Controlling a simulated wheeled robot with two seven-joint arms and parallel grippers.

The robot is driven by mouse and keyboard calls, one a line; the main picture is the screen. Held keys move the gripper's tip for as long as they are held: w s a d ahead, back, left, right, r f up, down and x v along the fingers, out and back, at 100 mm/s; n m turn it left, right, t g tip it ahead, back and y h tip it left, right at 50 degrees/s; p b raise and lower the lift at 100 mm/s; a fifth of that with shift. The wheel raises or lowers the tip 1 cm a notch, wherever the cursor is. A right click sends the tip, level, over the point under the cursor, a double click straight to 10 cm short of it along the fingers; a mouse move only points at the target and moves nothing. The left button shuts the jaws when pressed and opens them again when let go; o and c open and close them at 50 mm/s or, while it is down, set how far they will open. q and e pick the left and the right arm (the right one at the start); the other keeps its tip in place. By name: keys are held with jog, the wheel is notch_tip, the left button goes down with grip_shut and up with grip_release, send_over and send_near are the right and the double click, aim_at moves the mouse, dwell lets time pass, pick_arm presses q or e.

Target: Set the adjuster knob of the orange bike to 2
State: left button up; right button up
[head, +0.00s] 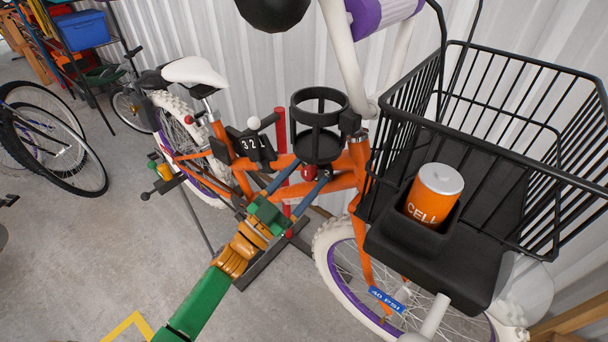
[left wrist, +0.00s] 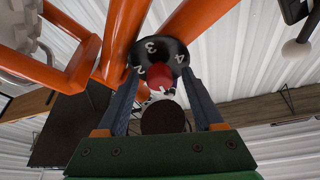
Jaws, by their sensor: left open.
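The orange bike (head: 335,180) stands upright by the corrugated wall. Its red adjuster knob (head: 308,173) sits low on the frame, below the black cup holder. In the left wrist view the red knob (left wrist: 160,76) sits in a black collar (left wrist: 163,50) with white digits, 2, 3 and 4 among them. Which digit the knob points to is unclear. My left gripper (head: 313,174) is open, reaching in from the lower left. In the left wrist view its fingers (left wrist: 162,78) stand on either side of the knob; contact cannot be told. My right gripper is not in view.
A black shifter plate (head: 252,146) marked 3 2 1 has a white-ended lever.

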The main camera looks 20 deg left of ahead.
pick_arm(q)
jog(key=shift+s, duration=0.15)
jog(key=c, duration=0.4)
grip_shut()
jog(key=shift+m, duration=0.4)
